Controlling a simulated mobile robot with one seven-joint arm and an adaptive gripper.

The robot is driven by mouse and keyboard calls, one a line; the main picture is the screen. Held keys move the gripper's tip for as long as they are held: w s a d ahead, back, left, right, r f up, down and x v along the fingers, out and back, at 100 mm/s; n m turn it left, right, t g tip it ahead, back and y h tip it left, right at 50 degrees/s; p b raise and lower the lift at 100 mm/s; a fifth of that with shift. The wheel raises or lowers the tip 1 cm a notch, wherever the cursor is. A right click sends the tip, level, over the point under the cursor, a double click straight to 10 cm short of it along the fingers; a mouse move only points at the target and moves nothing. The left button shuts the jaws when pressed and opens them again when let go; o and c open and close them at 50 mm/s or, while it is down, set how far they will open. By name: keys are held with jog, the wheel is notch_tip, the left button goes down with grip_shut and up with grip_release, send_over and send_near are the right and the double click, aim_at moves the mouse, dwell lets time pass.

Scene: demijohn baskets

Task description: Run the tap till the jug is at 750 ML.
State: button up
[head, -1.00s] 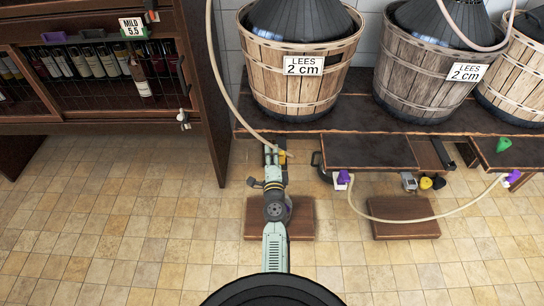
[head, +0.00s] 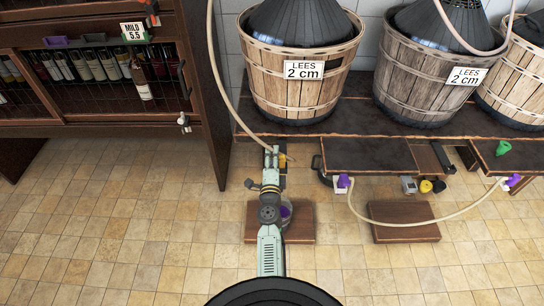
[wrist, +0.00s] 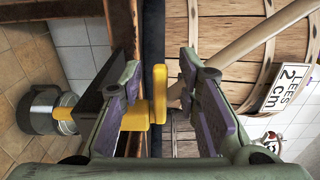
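The yellow tap (wrist: 158,92) stands between the fingers of my gripper (wrist: 158,112) in the wrist view. The fingers are apart on either side of it; the left finger is close to its lever, and I cannot tell if they touch. In the head view my gripper (head: 271,157) is at the bench's front edge, below the left basket. The jug (head: 287,212) stands on a wooden block under my arm, partly hidden, with a purple patch showing in it. The jug also shows in the wrist view (wrist: 42,112). Its markings and level cannot be read.
Several demijohn baskets (head: 300,95) stand on the dark bench (head: 350,118). A pale hose (head: 222,80) comes down to the tap area. Another hose (head: 410,221) hangs at the right, over a second wooden block (head: 404,232). A bottle cabinet (head: 208,125) stands left. The tiled floor at left is clear.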

jog(key=shift+s, duration=0.15)
jog(key=s, duration=0.7)
jog(key=shift+s, duration=0.15)
jog(key=shift+a, duration=0.1)
dwell(0.3)
